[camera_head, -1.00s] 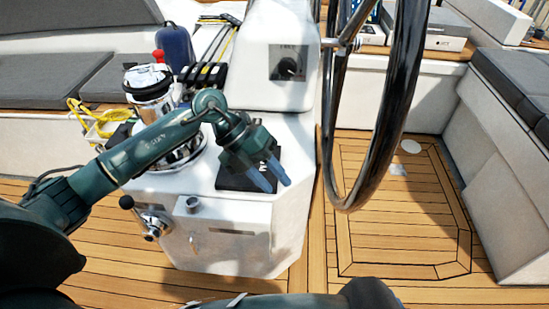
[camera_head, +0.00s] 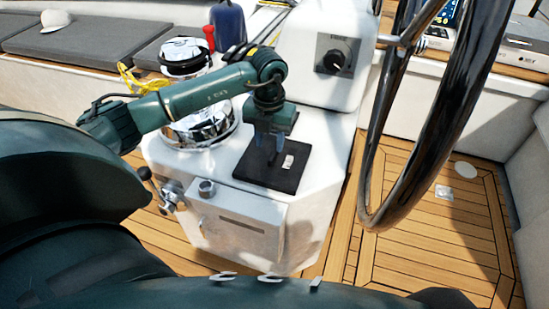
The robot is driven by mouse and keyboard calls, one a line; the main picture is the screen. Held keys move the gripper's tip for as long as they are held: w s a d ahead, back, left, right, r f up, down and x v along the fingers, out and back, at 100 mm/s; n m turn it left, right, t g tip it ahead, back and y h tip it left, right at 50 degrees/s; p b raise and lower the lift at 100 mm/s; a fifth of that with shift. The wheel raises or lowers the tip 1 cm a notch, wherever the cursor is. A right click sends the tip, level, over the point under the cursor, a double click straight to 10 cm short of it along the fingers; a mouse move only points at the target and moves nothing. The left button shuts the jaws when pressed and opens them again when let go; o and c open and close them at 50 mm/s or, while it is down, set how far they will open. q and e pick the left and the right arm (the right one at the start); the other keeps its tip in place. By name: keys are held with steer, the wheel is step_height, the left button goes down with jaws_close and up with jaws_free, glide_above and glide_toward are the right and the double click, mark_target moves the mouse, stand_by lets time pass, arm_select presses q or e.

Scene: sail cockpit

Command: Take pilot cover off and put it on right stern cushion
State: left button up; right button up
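A flat dark square (camera_head: 290,181), which looks like the pilot cover, lies on the white console (camera_head: 228,168), with a small pale tab on it. My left gripper (camera_head: 269,151) points down at it, its bluish fingertips right over or at the square beside the tab. I cannot tell whether they touch it, or how far apart the fingers are. Grey cushions (camera_head: 83,40) line the bench at the far left. I cannot tell which is the right stern cushion. My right gripper is not in view.
A large steering wheel (camera_head: 455,125) stands right of the console. A chrome winch (camera_head: 200,128), a lever (camera_head: 146,175) and a knob panel (camera_head: 335,56) are close to my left arm. A pale cap (camera_head: 55,20) lies on the left cushions.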

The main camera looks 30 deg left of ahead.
mark_target(272, 157)
arm_select(q)
steer(key=f, duration=0.5)
steer(key=shift+d+f, duration=0.2)
steer(key=shift+f, duration=0.1)
jaws_close()
